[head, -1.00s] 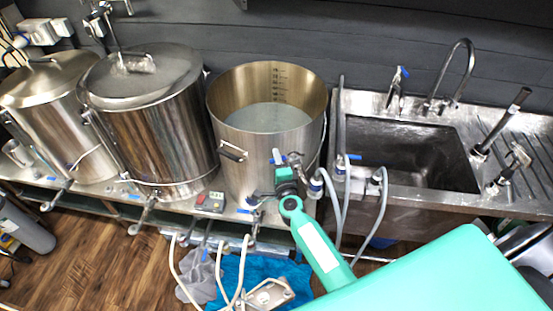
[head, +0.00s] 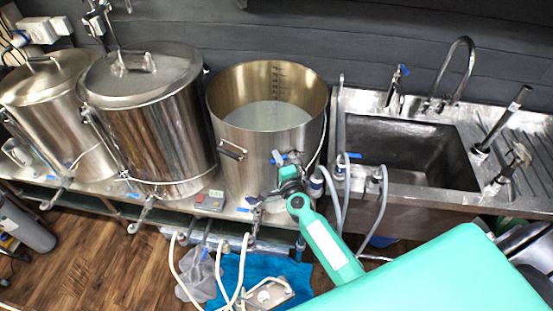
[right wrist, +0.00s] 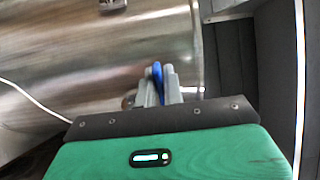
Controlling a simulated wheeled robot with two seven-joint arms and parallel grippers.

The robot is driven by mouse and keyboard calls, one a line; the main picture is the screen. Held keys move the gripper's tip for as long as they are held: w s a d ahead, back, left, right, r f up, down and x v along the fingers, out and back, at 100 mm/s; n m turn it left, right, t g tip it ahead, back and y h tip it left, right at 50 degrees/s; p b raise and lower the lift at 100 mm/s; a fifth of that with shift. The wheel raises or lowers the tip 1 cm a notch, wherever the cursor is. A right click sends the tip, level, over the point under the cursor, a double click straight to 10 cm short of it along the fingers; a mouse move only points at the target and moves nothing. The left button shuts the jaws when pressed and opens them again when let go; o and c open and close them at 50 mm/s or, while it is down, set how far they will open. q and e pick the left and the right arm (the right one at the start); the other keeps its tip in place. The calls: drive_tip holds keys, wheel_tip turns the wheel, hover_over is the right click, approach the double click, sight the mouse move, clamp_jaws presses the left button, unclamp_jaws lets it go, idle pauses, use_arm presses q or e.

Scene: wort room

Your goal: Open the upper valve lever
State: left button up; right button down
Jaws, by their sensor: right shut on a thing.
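The open steel pot (head: 232,140) stands in the middle of the bench. The upper valve's blue lever (head: 278,157) shows on its front wall in the head view. My right gripper (head: 284,178) is at that valve, close against the pot, and its arm partly hides the fitting. In the right wrist view, my right gripper's fingers (right wrist: 157,88) are closed around the blue lever (right wrist: 157,72), with the pot's steel wall (right wrist: 90,60) behind. My left gripper is not in view.
Two lidded steel pots (head: 150,125) stand to the left. A sink (head: 405,150) with taps is on the right, with hoses hanging near my arm. A blue cloth and a pump lie below.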

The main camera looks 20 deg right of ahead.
drive_tip(key=shift+y, duration=0.3)
drive_tip(key=c, duration=1.5)
unclamp_jaws()
